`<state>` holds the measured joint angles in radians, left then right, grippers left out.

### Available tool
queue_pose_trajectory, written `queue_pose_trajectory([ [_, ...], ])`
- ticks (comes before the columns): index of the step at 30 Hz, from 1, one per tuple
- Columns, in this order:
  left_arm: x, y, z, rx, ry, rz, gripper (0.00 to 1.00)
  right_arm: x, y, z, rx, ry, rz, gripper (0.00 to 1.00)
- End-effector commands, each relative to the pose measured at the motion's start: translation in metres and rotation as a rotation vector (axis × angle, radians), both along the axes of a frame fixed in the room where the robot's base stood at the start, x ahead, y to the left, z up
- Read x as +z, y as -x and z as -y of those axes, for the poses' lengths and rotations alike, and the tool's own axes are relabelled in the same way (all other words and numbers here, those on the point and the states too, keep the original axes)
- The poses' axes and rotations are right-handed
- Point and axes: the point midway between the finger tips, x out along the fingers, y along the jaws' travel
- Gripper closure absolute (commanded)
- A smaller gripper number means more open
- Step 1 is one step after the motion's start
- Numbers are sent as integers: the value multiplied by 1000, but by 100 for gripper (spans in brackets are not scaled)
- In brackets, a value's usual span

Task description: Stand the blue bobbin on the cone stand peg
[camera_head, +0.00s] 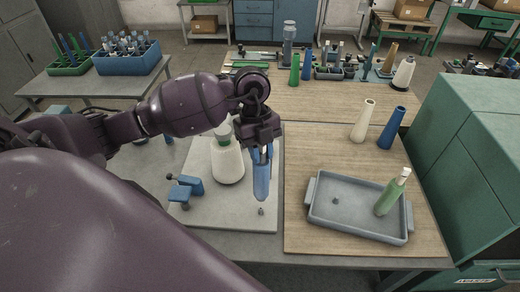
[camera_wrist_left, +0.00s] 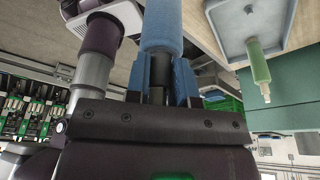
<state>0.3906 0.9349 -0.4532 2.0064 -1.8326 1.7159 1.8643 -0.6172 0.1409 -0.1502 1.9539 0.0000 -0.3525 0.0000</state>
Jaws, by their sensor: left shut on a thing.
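The blue bobbin (camera_head: 261,182) hangs upright from my left gripper (camera_head: 262,150), whose fingers are shut on its upper end. In the left wrist view the blue bobbin (camera_wrist_left: 162,28) extends away from the blue fingertips of my left gripper (camera_wrist_left: 162,85). A short peg (camera_head: 261,211) stands on the pale board (camera_head: 240,215), just below the bobbin's lower end in the head view. The bobbin's lower end appears apart from the peg, but the exact gap is hard to judge. My right gripper is not in view.
A white cone (camera_head: 227,162) stands left of the bobbin on the board, near a blue fitting (camera_head: 188,188). A grey tray (camera_head: 320,224) at right holds a green bobbin (camera_head: 388,196). Cream (camera_head: 363,121) and blue (camera_head: 391,128) cones stand behind it. Bare wood lies between.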

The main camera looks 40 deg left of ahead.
Motion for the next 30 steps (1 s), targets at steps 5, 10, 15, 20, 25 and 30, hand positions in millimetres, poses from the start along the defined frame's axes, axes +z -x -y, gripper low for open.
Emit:
queue_pose_trajectory([
  [5, 0, 1, -2, 75, 0, 1, 96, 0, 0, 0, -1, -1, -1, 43],
  [10, -7, 1, -2, 82, 0, 1, 96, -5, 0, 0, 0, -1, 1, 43],
  [15, -22, 1, -2, 80, 0, 0, 96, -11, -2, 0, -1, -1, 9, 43],
  [20, -37, 1, -2, 79, 0, 1, 96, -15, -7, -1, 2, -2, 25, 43],
  [25, -45, 1, -2, 79, -1, 0, 96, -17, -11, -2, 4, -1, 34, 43],
  [30, -45, 1, -2, 79, -2, 1, 96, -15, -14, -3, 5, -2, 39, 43],
])
